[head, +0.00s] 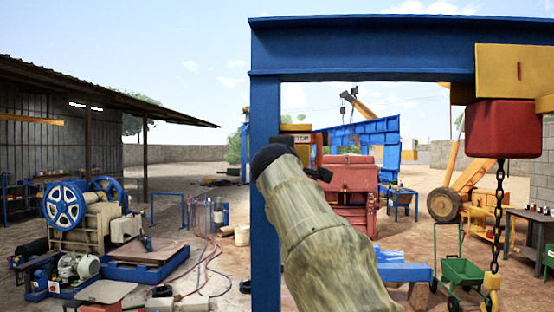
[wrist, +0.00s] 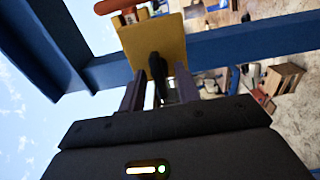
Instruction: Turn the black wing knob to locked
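In the wrist view, the black wing knob (wrist: 155,66) sits on the front face of a yellow box (wrist: 174,42). My gripper (wrist: 160,85) points at this face, with one finger on each side of the knob. The fingers are apart, with gaps visible between them and the knob, so the gripper looks open. I cannot tell the knob's exact angle or any lock marking.
A blue post (head: 265,220) and beam (head: 360,48) frame the head view close to my arm. A red hoist block (head: 503,128) with a hanging chain is at right. An orange-red handle (wrist: 116,6) tops the yellow box in the wrist view. Machinery with blue wheels (head: 64,205) stands left.

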